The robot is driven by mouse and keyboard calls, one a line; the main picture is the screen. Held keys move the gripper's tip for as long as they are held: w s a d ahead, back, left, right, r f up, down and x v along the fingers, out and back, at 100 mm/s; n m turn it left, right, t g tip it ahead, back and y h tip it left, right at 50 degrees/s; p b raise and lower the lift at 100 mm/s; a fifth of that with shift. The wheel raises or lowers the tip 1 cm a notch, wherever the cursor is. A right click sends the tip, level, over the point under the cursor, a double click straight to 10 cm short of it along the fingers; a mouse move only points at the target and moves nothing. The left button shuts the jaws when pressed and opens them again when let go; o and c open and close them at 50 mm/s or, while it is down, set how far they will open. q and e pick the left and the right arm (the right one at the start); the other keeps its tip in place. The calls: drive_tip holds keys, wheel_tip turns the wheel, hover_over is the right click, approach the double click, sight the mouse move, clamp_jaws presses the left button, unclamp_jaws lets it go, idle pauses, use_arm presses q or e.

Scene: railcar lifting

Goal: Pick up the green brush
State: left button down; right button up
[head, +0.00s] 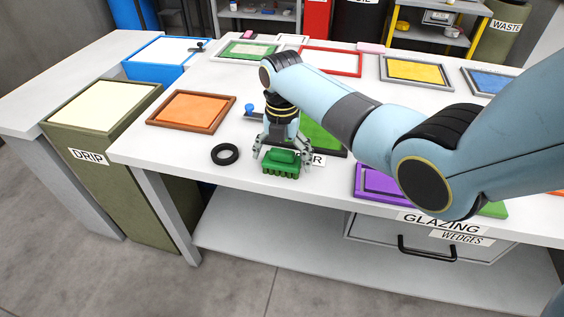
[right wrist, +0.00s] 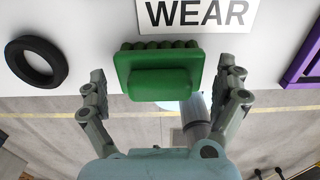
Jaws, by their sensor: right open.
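The green brush (head: 281,163) lies near the front edge of the white table, with its bristle row toward the front. It also shows in the right wrist view (right wrist: 160,77), in the middle between the fingers. My right gripper (head: 283,154) is open, with one finger on each side of the brush. In the right wrist view the fingers (right wrist: 166,84) stand apart from the brush, with a gap on both sides. Whether the fingertips reach down to the table is hard to tell. My left gripper is not in view.
A black ring (head: 225,154) lies just left of the brush. A WEAR label (right wrist: 196,13) lies beside it. An orange framed panel (head: 190,111) is behind left, and a purple frame (head: 371,181) is to the right. An olive DRIP bin (head: 91,158) stands left of the table.

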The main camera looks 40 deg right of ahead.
sight(282, 151)
drive_tip(key=shift+c, duration=0.3)
drive_tip(key=c, duration=1.2)
wheel_tip(282, 151, up, 4)
drive_tip(key=shift+w+r, duration=0.1)
drive_tip(key=shift+r, duration=0.05)
drive_tip(key=s+d+r+p, duration=0.1)
drive_tip(key=s+d+r, duration=0.4)
drive_tip(key=s, duration=0.5)
drive_tip(key=shift+s+d+r, duration=0.2)
drive_tip(key=shift+s+r, duration=0.05)
drive_tip(key=shift+r, duration=0.65)
drive_tip(key=o, duration=0.8)
drive_tip(key=c, duration=0.6)
